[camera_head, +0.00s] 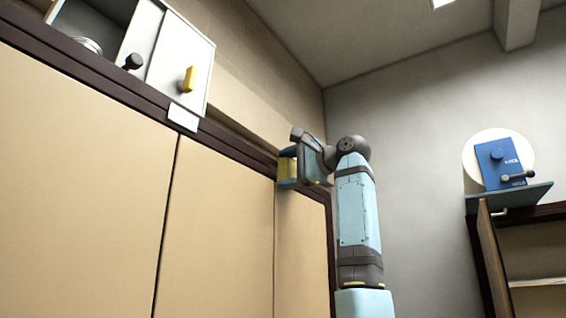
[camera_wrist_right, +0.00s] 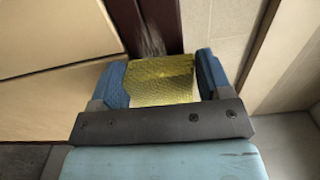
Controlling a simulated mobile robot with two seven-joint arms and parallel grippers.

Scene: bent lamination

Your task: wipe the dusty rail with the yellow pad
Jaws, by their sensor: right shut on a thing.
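My right gripper (camera_head: 287,167) is raised at the far right end of the dark brown rail (camera_head: 232,138), above the tan panels. It is shut on the yellow pad (camera_head: 291,168). In the right wrist view the pad (camera_wrist_right: 162,82) sits between the two blue fingers of the gripper (camera_wrist_right: 160,80), its textured face showing. The dark rail (camera_wrist_right: 150,22) runs away just beyond the pad, with greyish streaks on its surface. Whether the pad touches the rail I cannot tell. My left gripper is not in view.
A white cabinet (camera_head: 190,65) with a yellow handle (camera_head: 187,79) and a black knob (camera_head: 133,61) stands on the ledge at upper left. A white label (camera_head: 183,117) hangs below it. At right, a blue box (camera_head: 503,163) sits on a shelf above an open cabinet door (camera_head: 492,262).

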